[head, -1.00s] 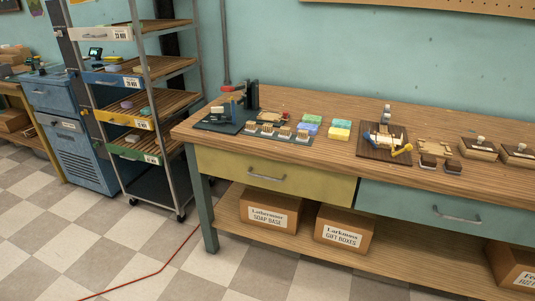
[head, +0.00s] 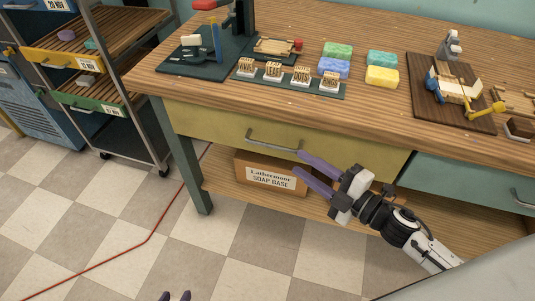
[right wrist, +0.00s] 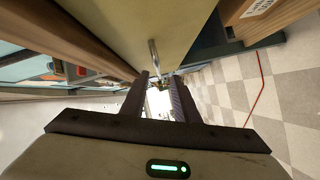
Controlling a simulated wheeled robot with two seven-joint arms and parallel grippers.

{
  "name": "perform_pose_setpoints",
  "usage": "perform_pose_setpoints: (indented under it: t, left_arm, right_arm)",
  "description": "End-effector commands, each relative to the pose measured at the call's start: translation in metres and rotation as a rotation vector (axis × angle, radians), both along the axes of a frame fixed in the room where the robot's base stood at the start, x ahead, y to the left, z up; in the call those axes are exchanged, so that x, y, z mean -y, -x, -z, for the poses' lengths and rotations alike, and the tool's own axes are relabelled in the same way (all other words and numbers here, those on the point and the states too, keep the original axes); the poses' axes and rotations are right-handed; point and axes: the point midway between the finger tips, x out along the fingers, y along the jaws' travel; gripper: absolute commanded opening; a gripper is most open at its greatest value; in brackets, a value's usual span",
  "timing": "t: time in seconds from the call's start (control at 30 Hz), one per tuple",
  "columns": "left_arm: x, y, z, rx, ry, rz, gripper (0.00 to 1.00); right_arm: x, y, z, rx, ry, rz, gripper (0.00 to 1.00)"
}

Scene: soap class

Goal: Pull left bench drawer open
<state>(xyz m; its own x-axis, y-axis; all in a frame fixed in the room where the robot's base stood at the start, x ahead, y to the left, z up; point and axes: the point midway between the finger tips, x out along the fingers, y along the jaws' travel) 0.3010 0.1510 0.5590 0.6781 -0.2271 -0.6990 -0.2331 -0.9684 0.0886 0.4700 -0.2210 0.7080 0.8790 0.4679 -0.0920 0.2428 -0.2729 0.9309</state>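The left bench drawer (head: 225,128) has a yellow front and is closed, flush under the wooden bench top. Its grey bar handle (head: 272,147) sits on the front. My right gripper (head: 297,161) comes in from the right with its two purple fingers apart and empty. Its fingertips are beside the right end of the handle; whether they touch cannot be told. In the right wrist view the handle (right wrist: 153,54) shows beyond the open fingers, against the drawer front (right wrist: 140,25).
A cardboard soap base box (head: 270,177) stands on the shelf below the drawer. Stamps (head: 288,76), soap bars (head: 333,68) and a cutting board (head: 425,108) are on the bench. A teal drawer (head: 460,180) is at right, a rack (head: 112,90) at left.

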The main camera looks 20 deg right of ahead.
Motion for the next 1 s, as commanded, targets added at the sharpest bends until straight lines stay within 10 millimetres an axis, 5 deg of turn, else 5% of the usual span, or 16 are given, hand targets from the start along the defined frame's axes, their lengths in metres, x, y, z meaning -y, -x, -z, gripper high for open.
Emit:
perform_pose_setpoints:
  t: [0.17, 0.7, 1.0]
  left_arm:
    - [0.001, 0.0, 0.005, 0.004, 0.001, 0.004, 0.31]
    - [-0.001, -0.004, 0.003, 0.013, 0.0, 0.002, 0.31]
    - [-0.001, -0.004, 0.003, 0.013, -0.001, 0.002, 0.31]
  right_arm:
    - [-0.006, -0.01, -0.004, 0.102, 0.144, -0.118, 0.28]
    - [-0.054, -0.081, 0.001, 0.102, 0.143, -0.118, 0.28]
    - [-0.062, -0.091, 0.003, 0.1, 0.142, -0.117, 0.28]
